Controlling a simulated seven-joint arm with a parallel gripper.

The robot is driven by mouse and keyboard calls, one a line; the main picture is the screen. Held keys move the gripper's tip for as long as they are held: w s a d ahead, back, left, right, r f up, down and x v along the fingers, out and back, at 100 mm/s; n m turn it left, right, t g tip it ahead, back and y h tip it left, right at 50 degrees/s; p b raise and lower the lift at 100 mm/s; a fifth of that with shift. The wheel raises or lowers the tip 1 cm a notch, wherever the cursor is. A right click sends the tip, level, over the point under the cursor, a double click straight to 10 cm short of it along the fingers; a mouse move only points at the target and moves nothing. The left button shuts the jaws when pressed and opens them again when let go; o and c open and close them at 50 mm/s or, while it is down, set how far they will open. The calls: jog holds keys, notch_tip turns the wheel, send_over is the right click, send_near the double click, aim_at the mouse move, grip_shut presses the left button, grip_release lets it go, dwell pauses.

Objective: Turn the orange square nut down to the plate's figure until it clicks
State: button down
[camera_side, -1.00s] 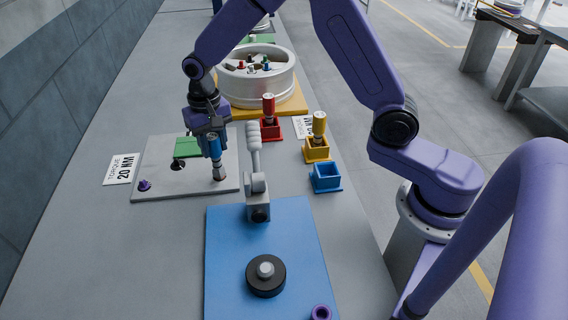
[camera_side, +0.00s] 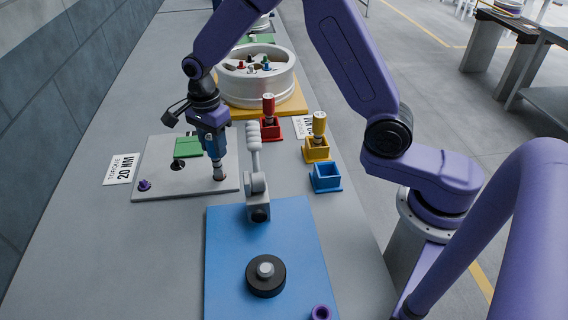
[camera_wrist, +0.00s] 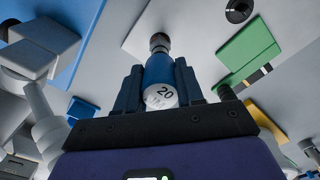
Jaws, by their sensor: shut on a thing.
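My gripper (camera_side: 214,146) is shut on a blue driver (camera_wrist: 158,71), held upright over the grey plate (camera_side: 170,182). The driver's end face bears the figure 20 in the wrist view. Its metal socket (camera_side: 219,173) reaches down to the right part of the plate and appears to touch it. I cannot see the orange square nut; the socket may cover it. A white sign (camera_side: 121,169) left of the plate reads TORQUE 20 NM.
A green block (camera_side: 188,147) and a purple nut (camera_side: 144,185) are on the plate. To the right stand a grey lever fixture (camera_side: 257,198), an empty blue holder (camera_side: 326,177), and red (camera_side: 270,128) and yellow (camera_side: 317,150) holders with drivers. A wheel (camera_side: 243,84) stands behind.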

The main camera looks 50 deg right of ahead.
jog(key=shift+m, duration=0.9)
jog(key=c, duration=0.6)
grip_release()
jog(key=shift+c, duration=0.2)
